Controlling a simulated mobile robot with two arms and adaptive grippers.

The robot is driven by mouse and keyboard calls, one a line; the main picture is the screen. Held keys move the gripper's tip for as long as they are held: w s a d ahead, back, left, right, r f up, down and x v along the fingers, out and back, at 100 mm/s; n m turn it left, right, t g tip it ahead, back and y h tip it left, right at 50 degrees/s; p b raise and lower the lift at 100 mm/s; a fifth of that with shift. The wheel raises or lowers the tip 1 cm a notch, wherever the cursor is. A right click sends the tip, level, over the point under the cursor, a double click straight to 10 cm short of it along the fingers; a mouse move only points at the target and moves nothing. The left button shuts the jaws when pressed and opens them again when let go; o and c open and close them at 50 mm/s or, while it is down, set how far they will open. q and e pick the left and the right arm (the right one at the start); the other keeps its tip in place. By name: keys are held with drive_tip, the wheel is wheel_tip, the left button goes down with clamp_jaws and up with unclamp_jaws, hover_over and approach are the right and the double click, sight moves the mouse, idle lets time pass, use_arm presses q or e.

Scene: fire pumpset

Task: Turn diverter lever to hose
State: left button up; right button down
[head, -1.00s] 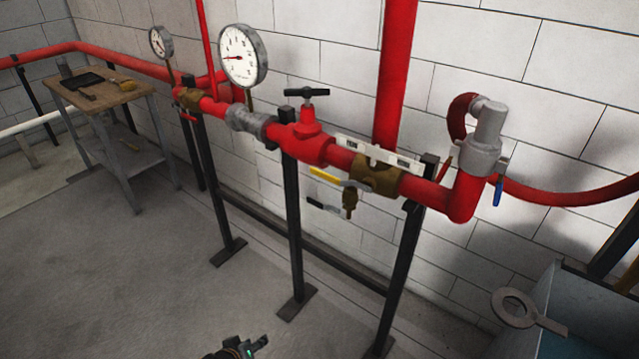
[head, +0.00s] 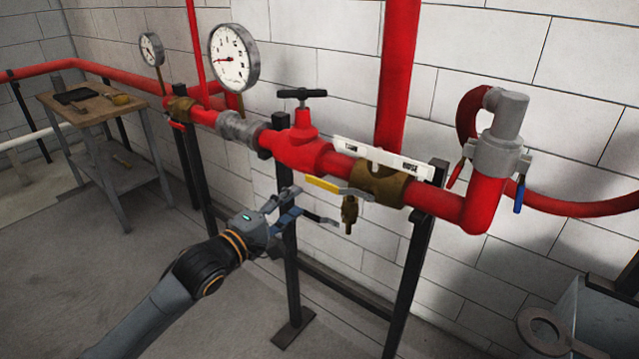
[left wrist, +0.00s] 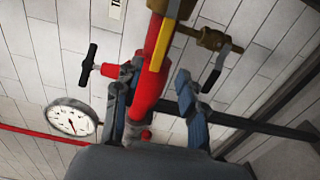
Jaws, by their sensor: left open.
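A yellow-handled lever (head: 323,185) points left from the brass valve body (head: 378,186) on the red pipe, below a white two-window plate (head: 383,158). A small brass drain valve with a black-handled lever (head: 322,218) hangs beneath. Which lever is the diverter is not labelled legibly. My left gripper (head: 299,202) is open and empty, just left of the yellow and black levers and apart from them. In the left wrist view the yellow lever (left wrist: 159,44) lies ahead between the open fingers, with the black-handled lever (left wrist: 216,68) to the right. My right gripper is out of view.
A red valve with a black T-handle (head: 301,94) stands on the pipe. Black posts (head: 290,270) hold the pipe up. Blue and red small levers flank the grey coupling (head: 497,155) at right. A wooden bench (head: 95,104) stands at far left.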

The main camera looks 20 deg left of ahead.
sight(319, 185)
use_arm(q)
drive_tip(key=x, duration=1)
drive_tip(key=shift+p, duration=0.4)
drive_tip(key=shift+f, duration=0.1)
clamp_jaws()
